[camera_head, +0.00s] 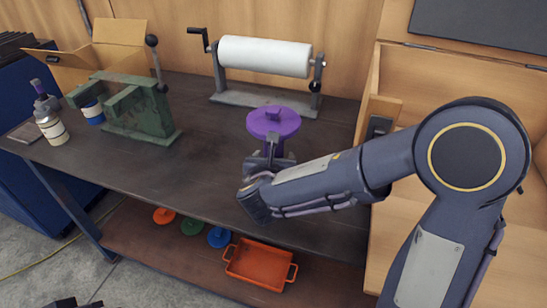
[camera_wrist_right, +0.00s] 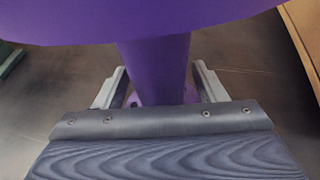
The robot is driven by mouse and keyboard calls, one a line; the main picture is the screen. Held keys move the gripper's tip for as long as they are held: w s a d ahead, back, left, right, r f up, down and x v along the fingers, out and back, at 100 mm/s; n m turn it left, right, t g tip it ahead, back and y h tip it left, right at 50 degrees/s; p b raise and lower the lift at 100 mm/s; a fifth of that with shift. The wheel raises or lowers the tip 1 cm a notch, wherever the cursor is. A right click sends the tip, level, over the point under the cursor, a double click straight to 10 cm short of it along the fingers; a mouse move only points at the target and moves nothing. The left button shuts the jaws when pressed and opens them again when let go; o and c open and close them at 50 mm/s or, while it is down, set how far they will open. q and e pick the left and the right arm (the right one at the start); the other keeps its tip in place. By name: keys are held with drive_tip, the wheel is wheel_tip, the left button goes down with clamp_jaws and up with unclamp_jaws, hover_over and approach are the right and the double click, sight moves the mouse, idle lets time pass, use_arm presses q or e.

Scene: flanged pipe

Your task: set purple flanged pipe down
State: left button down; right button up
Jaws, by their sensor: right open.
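The purple flanged pipe (camera_head: 273,122) stands upright on the dark workbench (camera_head: 215,165), with its wide round flange on top. My right gripper (camera_head: 268,165) is at the pipe's stem, just below the top flange. In the right wrist view the pipe's stem (camera_wrist_right: 158,70) stands between the two fingers of the right gripper (camera_wrist_right: 158,90), which are open with gaps at both sides. The lower end of the pipe shows only partly behind the gripper, and it appears to rest on the bench. Of my left gripper, nothing can be made out for certain.
A paper roll on a stand (camera_head: 265,57) is behind the pipe. A green press (camera_head: 135,110), a bottle (camera_head: 50,120) and an open cardboard box (camera_head: 105,45) are at the left. An orange tray (camera_head: 260,265) and several coloured discs lie on the lower shelf. Bare bench lies left of the pipe.

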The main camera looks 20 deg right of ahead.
use_arm(q)
drive_tip(key=shift+r+p, duration=0.3)
drive_tip(key=shift+r, duration=0.05)
use_arm(e)
drive_tip(key=v, duration=1.2)
drive_tip(key=shift+a+f, duration=0.1)
